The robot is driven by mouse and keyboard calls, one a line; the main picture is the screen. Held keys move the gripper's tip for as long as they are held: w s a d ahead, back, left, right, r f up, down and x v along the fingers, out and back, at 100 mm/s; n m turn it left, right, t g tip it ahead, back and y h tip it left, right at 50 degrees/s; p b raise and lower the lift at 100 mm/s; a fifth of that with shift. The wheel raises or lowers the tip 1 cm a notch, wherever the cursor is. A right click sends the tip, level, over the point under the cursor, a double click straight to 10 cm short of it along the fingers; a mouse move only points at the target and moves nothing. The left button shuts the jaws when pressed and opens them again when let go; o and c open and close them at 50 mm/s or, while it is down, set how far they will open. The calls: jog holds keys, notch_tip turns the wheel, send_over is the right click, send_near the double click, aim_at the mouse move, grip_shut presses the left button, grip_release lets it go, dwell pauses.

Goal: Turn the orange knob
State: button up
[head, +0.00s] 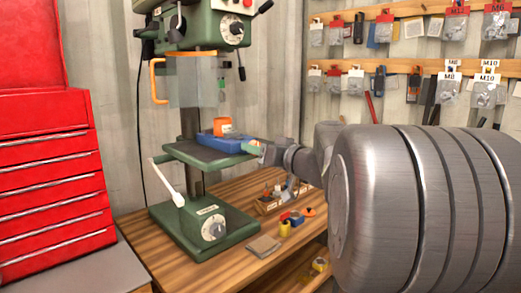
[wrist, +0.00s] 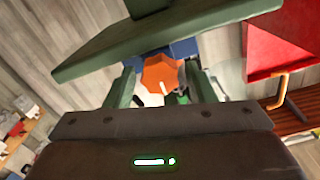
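The orange knob (head: 222,125) sits on a blue block (head: 218,138) on the green drill press table (head: 196,154) in the head view. In the wrist view the knob (wrist: 161,73) is faceted with a pale mark and shows between my two green fingers, with blue behind it. My gripper (wrist: 161,82) is open, with a gap on each side of the knob; whether it touches is not clear. In the head view my gripper (head: 252,147) is at the table's right edge, partly hidden by my wrist.
The drill press has a clear guard with an orange handle (head: 154,80) and a white lever (head: 168,181). A red tool cabinet (head: 50,170) stands at the left. Small parts lie on the wooden bench (head: 226,270). My arm hides much of the right side.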

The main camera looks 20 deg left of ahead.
jog(key=c, duration=0.7)
jog(key=shift+c, duration=0.2)
jog(key=shift+m, duration=0.5)
jog(key=shift+m+p, duration=5.45)
jog(key=shift+m, duration=9.05)
jog(key=shift+f, duration=0.1)
